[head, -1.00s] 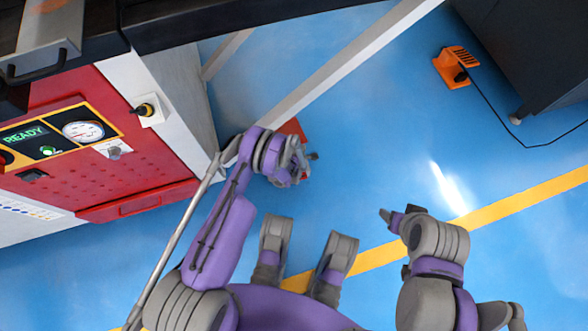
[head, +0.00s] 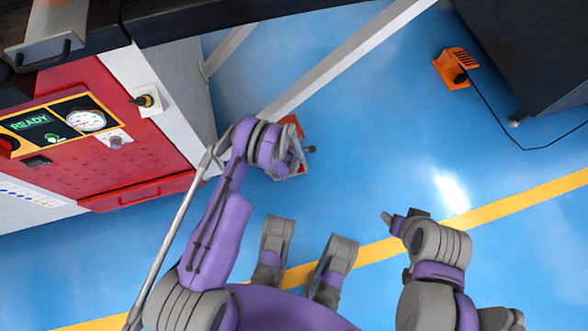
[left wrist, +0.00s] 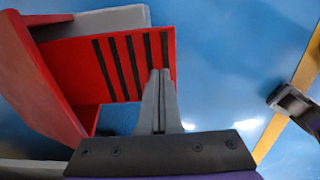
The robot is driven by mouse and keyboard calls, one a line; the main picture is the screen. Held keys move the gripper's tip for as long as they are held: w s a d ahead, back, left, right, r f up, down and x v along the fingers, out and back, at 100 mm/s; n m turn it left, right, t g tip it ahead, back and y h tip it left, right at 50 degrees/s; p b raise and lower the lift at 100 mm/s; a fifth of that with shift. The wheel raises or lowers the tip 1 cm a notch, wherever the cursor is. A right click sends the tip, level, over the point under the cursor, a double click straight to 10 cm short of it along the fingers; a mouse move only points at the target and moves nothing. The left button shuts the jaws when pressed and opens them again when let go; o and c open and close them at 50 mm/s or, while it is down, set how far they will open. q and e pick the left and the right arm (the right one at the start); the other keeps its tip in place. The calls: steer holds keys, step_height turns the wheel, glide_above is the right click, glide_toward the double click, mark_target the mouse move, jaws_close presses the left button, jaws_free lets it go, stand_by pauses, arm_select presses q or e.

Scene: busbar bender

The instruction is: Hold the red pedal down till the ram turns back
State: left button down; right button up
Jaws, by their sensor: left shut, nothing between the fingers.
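The red pedal (head: 292,122) is on the blue floor beside the machine, partly hidden by my left arm in the head view. In the left wrist view its red tread (left wrist: 75,60) has several black slots and sits in a red housing with side walls. My left gripper (left wrist: 160,74) is shut and empty, its fingertips over the right part of the slotted tread. I cannot tell whether they touch it or whether the tread is pressed. My right gripper (head: 388,218) is away to the right over open floor; its jaws are not clear. I cannot make out the ram.
The red and white machine front (head: 120,150) stands at the left; its display (head: 29,122) reads READY beside a round gauge (head: 86,121). A pale beam (head: 340,60) runs diagonally above the pedal. An orange pedal (head: 455,70) with a black cable lies at the upper right. The middle floor is clear.

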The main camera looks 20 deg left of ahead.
arm_select(q)
step_height(320, 180, up, 9)
steer(key=s+p, duration=0.1)
steer(key=shift+s+d+p, duration=0.15)
steer(key=shift+d+p, duration=0.25)
steer(key=shift+d, duration=0.05)
